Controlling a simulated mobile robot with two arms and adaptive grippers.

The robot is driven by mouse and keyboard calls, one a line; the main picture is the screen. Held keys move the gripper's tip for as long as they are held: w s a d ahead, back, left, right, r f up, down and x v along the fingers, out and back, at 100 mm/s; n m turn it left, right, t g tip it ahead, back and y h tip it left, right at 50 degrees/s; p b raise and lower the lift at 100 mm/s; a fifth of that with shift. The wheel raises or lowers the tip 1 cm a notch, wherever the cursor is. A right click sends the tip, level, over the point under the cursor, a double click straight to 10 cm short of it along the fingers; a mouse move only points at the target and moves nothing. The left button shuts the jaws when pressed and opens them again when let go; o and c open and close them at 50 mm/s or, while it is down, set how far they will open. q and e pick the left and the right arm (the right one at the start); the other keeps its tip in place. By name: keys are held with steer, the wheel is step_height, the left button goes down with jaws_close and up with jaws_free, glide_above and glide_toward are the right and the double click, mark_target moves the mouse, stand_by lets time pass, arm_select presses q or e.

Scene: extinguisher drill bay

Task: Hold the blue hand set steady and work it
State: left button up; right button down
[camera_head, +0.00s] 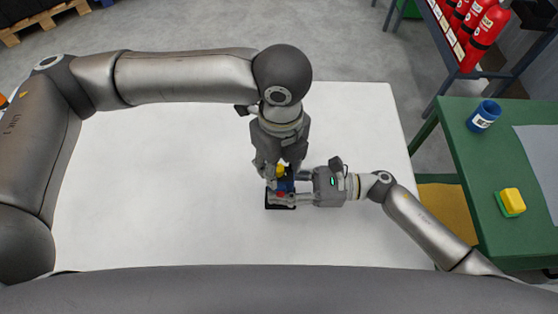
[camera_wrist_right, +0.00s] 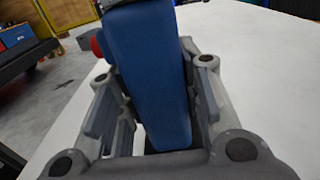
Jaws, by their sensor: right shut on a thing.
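The blue hand set (camera_head: 286,186) stands on a small black base (camera_head: 281,206) on the white table, with a yellow part (camera_head: 281,171) at its top and a red part (camera_head: 281,194) at its side. My right gripper (camera_head: 283,189) comes from the right and is shut on the hand set. In the right wrist view the blue body (camera_wrist_right: 155,80) stands between its two fingers, and the red part (camera_wrist_right: 97,46) shows to the left. My left gripper (camera_head: 279,167) is above, with its fingertips around or close to the yellow part. I cannot tell whether they touch it.
The white table (camera_head: 170,190) is otherwise clear. A green table (camera_head: 465,155) at the right holds a blue cup-like thing (camera_head: 484,116) and a yellow-and-green block (camera_head: 511,201). Red extinguishers (camera_head: 487,38) stand on a rack at the upper right. A pallet (camera_head: 40,20) lies at the upper left.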

mark_target(280, 166)
arm_select(q)
step_height(280, 166, up, 12)
stand_by(0.5)
steer(key=shift+w+d, duration=0.1)
arm_select(e)
steer(key=c, duration=0.9)
jaws_free()
